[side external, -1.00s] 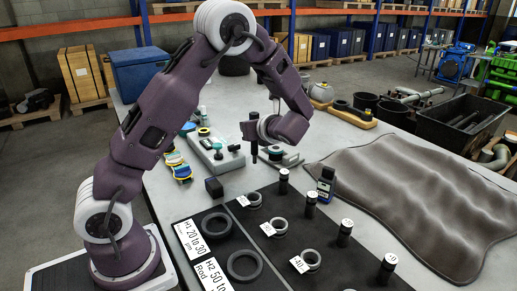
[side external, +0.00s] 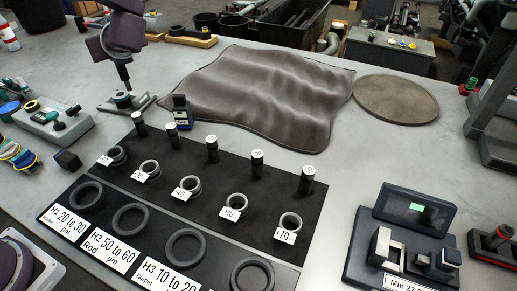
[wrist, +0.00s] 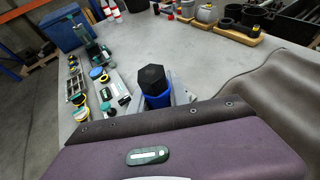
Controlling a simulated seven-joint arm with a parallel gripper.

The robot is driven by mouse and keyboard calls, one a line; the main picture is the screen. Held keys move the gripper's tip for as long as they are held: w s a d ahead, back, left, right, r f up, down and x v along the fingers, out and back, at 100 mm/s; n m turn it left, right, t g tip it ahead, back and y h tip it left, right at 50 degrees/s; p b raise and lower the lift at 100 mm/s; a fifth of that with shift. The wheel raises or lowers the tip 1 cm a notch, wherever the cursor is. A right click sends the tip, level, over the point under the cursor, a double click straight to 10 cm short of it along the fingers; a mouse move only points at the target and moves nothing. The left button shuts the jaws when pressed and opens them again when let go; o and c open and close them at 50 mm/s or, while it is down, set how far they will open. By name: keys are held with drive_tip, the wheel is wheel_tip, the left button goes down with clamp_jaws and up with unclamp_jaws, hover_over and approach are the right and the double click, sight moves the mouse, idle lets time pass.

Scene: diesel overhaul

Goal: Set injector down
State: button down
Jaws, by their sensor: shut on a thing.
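The injector (side external: 125,76) is a slim dark upright cylinder at the upper left of the side view. My gripper (side external: 122,60) is shut on its upper part, partly hidden by my dark purple wrist. The injector's lower end is just above or at a small grey stand with a dark ring (side external: 123,100); I cannot tell whether they touch. In the wrist view a black hexagonal top with a blue body (wrist: 153,80) shows beyond my purple wrist; it may be the injector's upper end. The fingers are hidden there.
A black mat (side external: 215,160) holds several rings and dark pegs with white tops. A control box (side external: 52,121) stands left of the stand, a small dark bottle (side external: 181,111) to its right. A brown cloth (side external: 260,90) lies behind. A digital gauge (side external: 415,208) sits front right.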

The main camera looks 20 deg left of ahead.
drive_tip(key=w+d+m+t+h, duration=0.2)
drive_tip(key=w+d+m+h, duration=0.15)
drive_tip(key=d, duration=0.85)
drive_tip(key=w+d+m+t+h, duration=0.25)
drive_tip(key=d+m+h, duration=0.2)
drive_tip(key=d, duration=0.75)
drive_tip(key=w+d+m+t+h, duration=0.3)
drive_tip(key=d+m+h, duration=0.1)
drive_tip(key=d, duration=0.8)
wheel_tip(320, 180, down, 15)
drive_tip(key=shift+a+r, duration=0.15)
drive_tip(key=shift+a, duration=0.1)
drive_tip(key=c, duration=1.3)
unclamp_jaws()
drive_tip(key=shift+o, duration=0.2)
drive_tip(key=shift+s, duration=0.1)
drive_tip(key=v, duration=1.2)
